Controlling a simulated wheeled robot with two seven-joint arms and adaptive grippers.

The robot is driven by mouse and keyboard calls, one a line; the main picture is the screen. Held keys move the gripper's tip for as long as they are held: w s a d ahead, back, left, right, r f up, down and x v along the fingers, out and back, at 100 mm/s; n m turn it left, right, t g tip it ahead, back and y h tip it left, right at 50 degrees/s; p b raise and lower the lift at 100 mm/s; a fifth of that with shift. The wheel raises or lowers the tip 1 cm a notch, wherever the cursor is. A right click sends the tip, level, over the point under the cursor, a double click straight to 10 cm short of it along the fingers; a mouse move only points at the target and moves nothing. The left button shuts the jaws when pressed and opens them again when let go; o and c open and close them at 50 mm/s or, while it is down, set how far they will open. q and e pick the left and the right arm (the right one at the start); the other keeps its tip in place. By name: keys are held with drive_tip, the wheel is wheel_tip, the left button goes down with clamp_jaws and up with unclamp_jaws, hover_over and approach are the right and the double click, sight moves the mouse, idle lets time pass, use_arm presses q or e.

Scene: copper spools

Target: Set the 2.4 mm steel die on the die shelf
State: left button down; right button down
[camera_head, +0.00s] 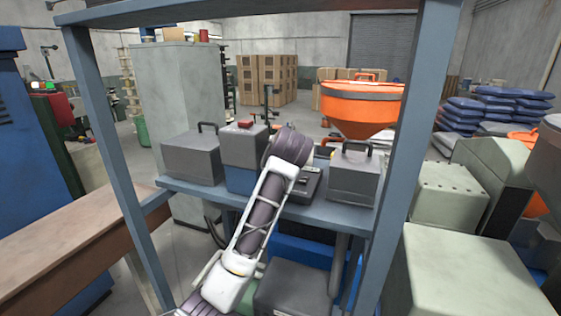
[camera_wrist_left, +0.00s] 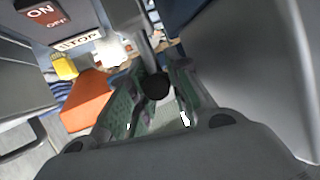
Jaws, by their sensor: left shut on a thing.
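My left arm reaches up to the blue shelf (camera_head: 225,190) in the head view, and its dark wrist hides the fingers there. In the left wrist view my left gripper (camera_wrist_left: 156,98) is shut on a small dark round-ended thing (camera_wrist_left: 155,86) between its green-padded fingers. Only the end of this thing shows, and I cannot tell whether it is the 2.4 mm steel die. No size marking is readable. A small dark device with a pale label (camera_head: 306,184) sits on the shelf beside my wrist. My right gripper is in neither view.
Blue posts (camera_head: 107,150) frame the shelf. An orange hopper (camera_head: 360,103) stands behind. The wrist view shows an ON/OFF sign (camera_wrist_left: 43,14).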

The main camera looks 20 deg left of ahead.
use_arm(q)
drive_tip(key=shift+f, duration=1.85)
drive_tip(key=shift+f, duration=0.1)
drive_tip(key=c, duration=1.6)
unclamp_jaws()
drive_tip(key=shift+b+v, duration=0.55)
drive_tip(key=shift+v, duration=5.5)
drive_tip(key=shift+c, duration=0.3)
